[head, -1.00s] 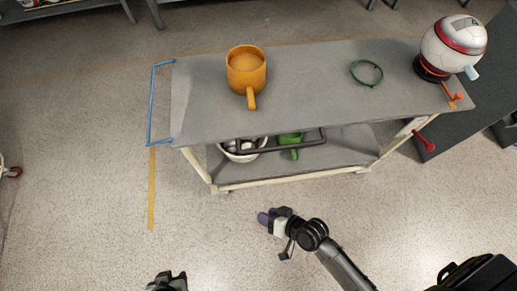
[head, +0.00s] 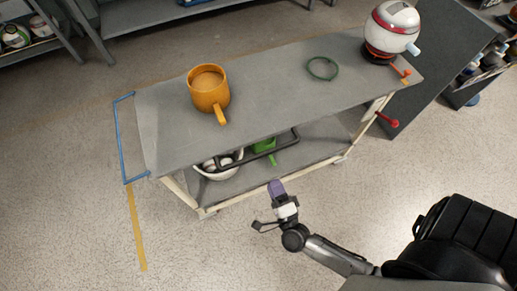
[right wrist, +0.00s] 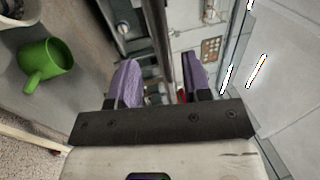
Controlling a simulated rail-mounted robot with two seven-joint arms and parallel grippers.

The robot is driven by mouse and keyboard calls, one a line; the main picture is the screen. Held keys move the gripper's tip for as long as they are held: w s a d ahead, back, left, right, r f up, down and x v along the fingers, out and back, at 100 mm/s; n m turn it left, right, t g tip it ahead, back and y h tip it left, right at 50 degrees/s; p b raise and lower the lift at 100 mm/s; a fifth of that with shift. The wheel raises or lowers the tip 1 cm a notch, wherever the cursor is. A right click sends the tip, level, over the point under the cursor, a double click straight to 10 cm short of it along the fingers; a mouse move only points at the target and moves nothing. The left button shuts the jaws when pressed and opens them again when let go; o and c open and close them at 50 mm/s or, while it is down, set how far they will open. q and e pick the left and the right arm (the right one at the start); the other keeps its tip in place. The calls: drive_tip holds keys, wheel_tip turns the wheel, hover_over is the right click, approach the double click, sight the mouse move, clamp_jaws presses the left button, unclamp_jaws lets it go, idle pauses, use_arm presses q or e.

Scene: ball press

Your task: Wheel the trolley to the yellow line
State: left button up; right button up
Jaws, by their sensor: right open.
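The trolley (head: 162,118) has a grey top, a lower shelf and a pale frame. A dark handle bar (head: 230,162) runs along its near long side. A yellow line (head: 137,228) lies on the floor off its near left corner. My right gripper (head: 277,188) is open in front of the near side, close to the bar's right part. In the right wrist view its purple fingers (right wrist: 160,80) stand either side of a dark bar (right wrist: 158,45); I cannot tell whether the bar is fully between them. My left gripper is out of view.
On the trolley top are an orange mug (head: 208,95), a green ring (head: 322,68) and a white-red round device (head: 391,30). A white bowl (head: 217,172) and green mug (head: 265,146) are on the lower shelf. A blue frame (head: 120,145) borders its left end. Near floor is clear.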

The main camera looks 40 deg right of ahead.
drive_tip(key=x, duration=1.3)
drive_tip(key=shift+b, duration=0.35)
drive_tip(key=shift+w, duration=0.1)
drive_tip(key=shift+c, duration=0.3)
clamp_jaws()
